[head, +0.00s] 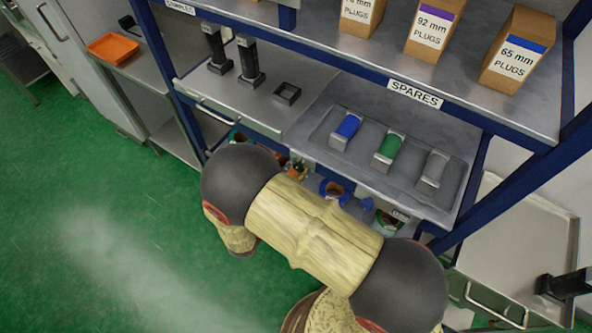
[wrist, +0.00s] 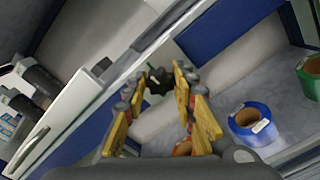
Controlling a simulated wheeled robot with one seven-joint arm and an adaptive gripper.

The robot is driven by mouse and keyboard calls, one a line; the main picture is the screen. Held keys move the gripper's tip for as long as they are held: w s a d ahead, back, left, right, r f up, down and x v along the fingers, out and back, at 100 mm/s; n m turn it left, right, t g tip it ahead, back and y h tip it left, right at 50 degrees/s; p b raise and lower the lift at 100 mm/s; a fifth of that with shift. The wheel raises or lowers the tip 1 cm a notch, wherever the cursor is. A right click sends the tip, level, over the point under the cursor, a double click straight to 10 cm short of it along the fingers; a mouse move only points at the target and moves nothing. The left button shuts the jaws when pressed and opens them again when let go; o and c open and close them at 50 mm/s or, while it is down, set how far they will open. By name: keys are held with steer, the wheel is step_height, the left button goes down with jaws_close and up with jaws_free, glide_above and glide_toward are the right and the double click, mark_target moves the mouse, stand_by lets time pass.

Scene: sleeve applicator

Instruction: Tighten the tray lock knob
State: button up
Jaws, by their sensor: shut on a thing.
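In the wrist view, a small black lobed knob (wrist: 158,84), which looks like the tray lock knob, sits against a pale panel. My gripper (wrist: 157,78) has its yellow-padded fingers on either side of it, shut on the knob. The fingertips partly cover its sides, and its turn angle is hard to read. In the head view my arm covers the place, and neither gripper nor knob shows.
In the wrist view, a blue roll (wrist: 250,122) and a green roll (wrist: 312,76) lie on a grey surface to the right. A white front with a handle (wrist: 62,122) is at the left. In the head view, the blue-framed rack (head: 420,87) stands close above my arm.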

steer(key=shift+s+f, duration=0.1)
steer(key=shift+f, duration=0.05)
steer(key=o, duration=1.2)
steer(key=shift+c, duration=0.2)
steer(key=v, duration=1.2)
